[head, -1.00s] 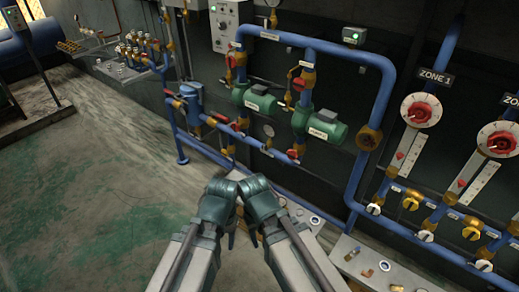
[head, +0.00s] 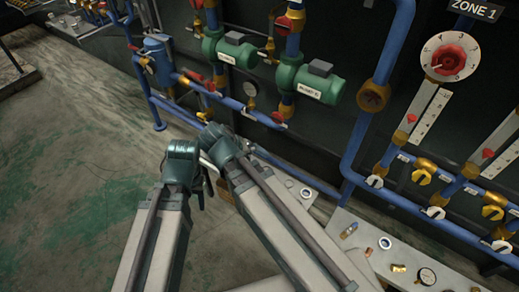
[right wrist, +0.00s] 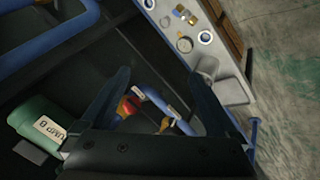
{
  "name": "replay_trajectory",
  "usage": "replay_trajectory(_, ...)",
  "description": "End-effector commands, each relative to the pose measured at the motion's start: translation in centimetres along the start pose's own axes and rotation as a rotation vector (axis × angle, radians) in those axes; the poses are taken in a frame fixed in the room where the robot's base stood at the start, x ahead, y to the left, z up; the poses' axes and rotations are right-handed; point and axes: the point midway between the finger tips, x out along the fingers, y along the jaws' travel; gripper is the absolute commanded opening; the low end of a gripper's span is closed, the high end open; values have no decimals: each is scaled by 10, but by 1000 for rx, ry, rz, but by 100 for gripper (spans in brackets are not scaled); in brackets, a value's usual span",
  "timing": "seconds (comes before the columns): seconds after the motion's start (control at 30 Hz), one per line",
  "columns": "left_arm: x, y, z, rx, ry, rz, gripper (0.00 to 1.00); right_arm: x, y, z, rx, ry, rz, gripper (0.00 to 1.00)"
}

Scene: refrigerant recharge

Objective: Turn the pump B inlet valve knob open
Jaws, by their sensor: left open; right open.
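Pump B (head: 316,82) is a green pump with a white label on the blue pipework. A red valve knob (head: 279,116) sits on the pipe below it, probably its inlet valve. My right gripper (head: 213,143) is in front of the pipework, left of and below that knob, apart from it. In the right wrist view the open fingers (right wrist: 158,92) are empty; a red knob (right wrist: 128,106) shows beyond them, near the green labelled pump (right wrist: 42,125). I cannot tell for certain that it is the same knob. My left gripper (head: 203,185) is open and empty, lower left.
Another green pump (head: 231,50) and more red valve handles are to the left. A gauge (head: 250,89) hangs between the pumps. A grey bench (head: 345,222) with small fittings lies below the pipes. The Zone 1 dial (head: 449,56) is at right. The floor at left is clear.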

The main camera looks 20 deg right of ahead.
Motion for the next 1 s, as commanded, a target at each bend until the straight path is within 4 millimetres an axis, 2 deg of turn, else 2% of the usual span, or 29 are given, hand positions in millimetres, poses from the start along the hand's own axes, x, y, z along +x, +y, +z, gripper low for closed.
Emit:
replay_trajectory(0.03, 38, 4, -2, 0, 0, -1, 50, 33, -8, -4, 67, 52, 49, 95)
replay_trajectory(0.2, 99, 9, -6, 2, 0, -3, 50, 76, 1, -35, 301, 268, 192, 95)
replay_trajectory(0.33, 144, 13, -9, 2, 1, -4, 50, 99, 5, -58, 457, 456, 264, 95)
replay_trajectory(0.5, 195, 18, -12, 3, 1, -6, 50, 116, 6, -83, 614, 693, 306, 95)
replay_trajectory(0.7, 230, 21, -14, 4, 1, -8, 50, 119, 3, -101, 716, 892, 303, 95)
replay_trajectory(0.83, 238, 22, -14, 4, 1, -8, 50, 117, 2, -106, 744, 956, 296, 95)
replay_trajectory(1.0, 239, 22, -14, 4, 1, -8, 50, 114, 3, -109, 754, 981, 291, 95)
